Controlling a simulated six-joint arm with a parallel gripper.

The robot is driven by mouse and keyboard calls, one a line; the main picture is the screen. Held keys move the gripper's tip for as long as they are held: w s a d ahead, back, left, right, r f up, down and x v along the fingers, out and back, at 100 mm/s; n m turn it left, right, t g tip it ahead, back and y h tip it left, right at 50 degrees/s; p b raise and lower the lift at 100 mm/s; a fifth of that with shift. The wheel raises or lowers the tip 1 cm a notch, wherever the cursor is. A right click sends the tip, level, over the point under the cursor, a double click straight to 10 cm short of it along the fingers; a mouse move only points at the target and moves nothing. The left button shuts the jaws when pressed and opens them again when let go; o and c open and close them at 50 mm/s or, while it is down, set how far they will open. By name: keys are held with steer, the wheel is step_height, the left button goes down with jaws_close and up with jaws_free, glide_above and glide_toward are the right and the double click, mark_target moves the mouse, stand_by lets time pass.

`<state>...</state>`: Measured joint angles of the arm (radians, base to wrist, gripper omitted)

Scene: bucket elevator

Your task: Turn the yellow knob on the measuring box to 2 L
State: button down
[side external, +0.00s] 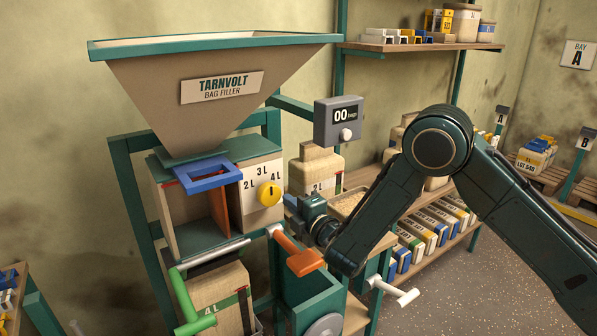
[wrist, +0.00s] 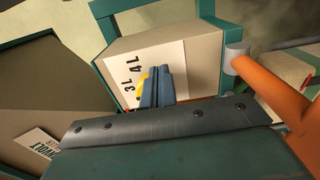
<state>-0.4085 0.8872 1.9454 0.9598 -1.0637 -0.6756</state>
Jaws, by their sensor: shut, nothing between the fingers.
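The measuring box (side external: 225,207) sits under the hopper, with a pale scale plate (side external: 249,184) marked 2 L, 3 L and 4 L. The round yellow knob (side external: 268,193) is on this plate below the numbers. A small dark mark shows on its face, but I cannot tell which number it points to. My gripper (side external: 288,202) is just right of the knob, shut and empty. In the wrist view the closed fingers (wrist: 157,86) partly cover the yellow knob (wrist: 142,84) and the 2 L mark is hidden. I cannot tell whether they touch the knob.
An orange-handled lever (side external: 305,263) is below my gripper; its handle is close at right in the wrist view (wrist: 275,85). A green-handled lever (side external: 198,325) stands lower left. A counter reading 00 (side external: 339,122) is above. A blue frame (side external: 208,174) sits at the box top.

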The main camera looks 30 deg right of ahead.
steer(key=shift+w, duration=0.4)
steer(key=shift+a+r, duration=0.15)
steer(key=shift+a, duration=0.15)
stand_by(0.7)
steer(key=shift+r, duration=1.4)
steer(key=shift+d, duration=0.5)
steer(key=shift+s, duration=0.1)
steer(key=shift+s, duration=2.9)
steer(key=shift+d+r, duration=0.1)
